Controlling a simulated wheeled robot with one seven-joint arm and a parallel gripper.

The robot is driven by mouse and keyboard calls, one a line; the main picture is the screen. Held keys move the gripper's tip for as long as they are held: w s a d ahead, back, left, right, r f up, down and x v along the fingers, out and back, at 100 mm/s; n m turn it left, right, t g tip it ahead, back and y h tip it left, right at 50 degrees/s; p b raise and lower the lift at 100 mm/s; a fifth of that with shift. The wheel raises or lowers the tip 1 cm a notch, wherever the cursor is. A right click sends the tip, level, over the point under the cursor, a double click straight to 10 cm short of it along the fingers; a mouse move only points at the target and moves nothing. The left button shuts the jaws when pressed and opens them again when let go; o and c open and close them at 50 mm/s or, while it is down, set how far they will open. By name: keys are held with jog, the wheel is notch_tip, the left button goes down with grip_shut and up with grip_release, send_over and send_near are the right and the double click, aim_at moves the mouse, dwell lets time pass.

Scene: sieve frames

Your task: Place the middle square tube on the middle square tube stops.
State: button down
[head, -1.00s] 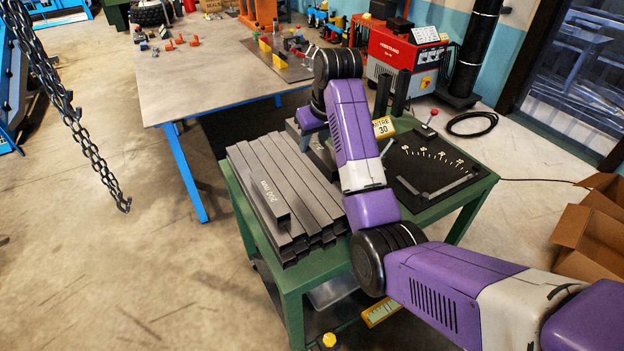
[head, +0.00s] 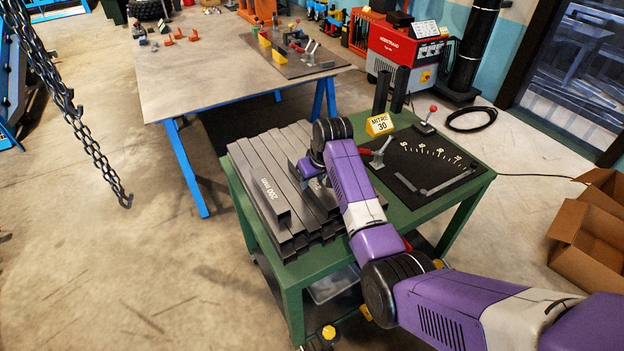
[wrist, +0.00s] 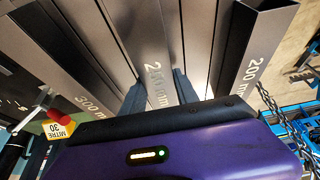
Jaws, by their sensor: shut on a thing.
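A grey square tube (wrist: 152,45) with a partly legible mm marking lies between the fingers of my gripper (wrist: 158,92) in the wrist view. The fingers press on its two sides, and the gripper is shut on it. In the head view my gripper (head: 308,176) is over the right part of the tube stack on the green cart, and my arm hides part of the held tube. I cannot tell whether the tube is lifted clear of the stack. A dark plate (head: 318,68) with yellow blocks (head: 265,47) and clamps sits on the far table; I cannot tell which parts are the middle stops.
More tubes (head: 262,185) lie side by side, one marked 200 mm; another (wrist: 70,85) reads 300 mm. The far table (head: 190,85) has bare room. A chain (head: 85,135) hangs left.

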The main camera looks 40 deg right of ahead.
jog(key=shift+f, duration=0.1)
jog(key=c, duration=1.3)
grip_release()
jog(key=shift+f, duration=0.1)
jog(key=o, duration=0.4)
